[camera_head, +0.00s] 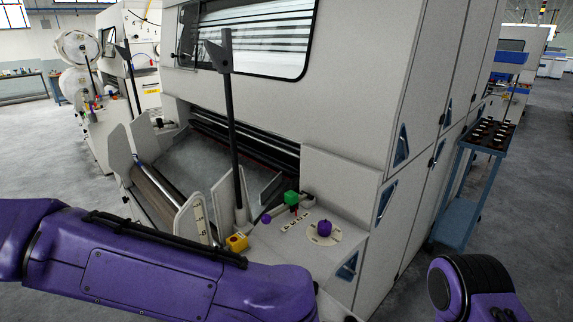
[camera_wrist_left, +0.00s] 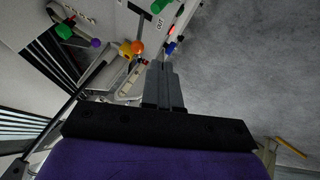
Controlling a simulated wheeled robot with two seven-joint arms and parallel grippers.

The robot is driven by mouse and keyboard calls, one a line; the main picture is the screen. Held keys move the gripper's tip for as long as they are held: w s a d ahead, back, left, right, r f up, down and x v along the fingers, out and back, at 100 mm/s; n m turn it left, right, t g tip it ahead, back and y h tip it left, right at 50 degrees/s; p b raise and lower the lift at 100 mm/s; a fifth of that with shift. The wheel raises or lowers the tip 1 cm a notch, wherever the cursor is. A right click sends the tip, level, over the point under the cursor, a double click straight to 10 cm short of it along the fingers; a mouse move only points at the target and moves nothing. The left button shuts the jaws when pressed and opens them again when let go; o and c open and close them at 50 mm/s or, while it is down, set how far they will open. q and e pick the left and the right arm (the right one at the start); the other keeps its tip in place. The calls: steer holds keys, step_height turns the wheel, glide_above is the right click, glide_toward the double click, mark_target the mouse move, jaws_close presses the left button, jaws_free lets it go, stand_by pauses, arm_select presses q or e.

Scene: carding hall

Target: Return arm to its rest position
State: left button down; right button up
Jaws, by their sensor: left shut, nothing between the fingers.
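My left arm (camera_head: 150,270) is purple and stretches across the bottom of the head view from the left edge, in front of the carding machine (camera_head: 340,130). Its gripper is hidden in the head view. In the left wrist view my left gripper (camera_wrist_left: 160,68) is shut and empty, its dark fingers together. Small coloured controls of the machine show beyond the fingertips, and I cannot tell how far off they are. A purple part of my right arm (camera_head: 480,300) shows at the lower right of the head view, and its gripper is out of view.
A dark upright post (camera_head: 232,140) stands near my left arm. A blue trolley (camera_head: 459,190) stands at the right. Grey floor (camera_wrist_left: 250,80) lies open right of the gripper.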

arm_select(q)
steer(key=w+a+f+t+b, duration=0.1)
steer(key=w+a+f, duration=0.1)
steer(key=f, duration=0.5)
steer(key=w+a+f+t+b, duration=0.1)
steer(key=w+a+f+t, duration=0.15)
steer(key=f, duration=0.45)
steer(key=s+a+f+g+b, duration=0.25)
steer(key=a+f, duration=0.25)
steer(key=f, duration=0.6)
steer(key=s+a+f+m+g+y+b, duration=0.1)
steer(key=s+a+f+m+g+b, duration=0.2)
steer(key=s+a+f, duration=1.4)
steer(key=s+f+m+g, duration=0.1)
steer(key=s, duration=0.2)
steer(key=shift+s+a+m+g+y, duration=0.15)
steer(key=shift+s+m+g+y, duration=0.15)
steer(key=shift+m+y, duration=0.1)
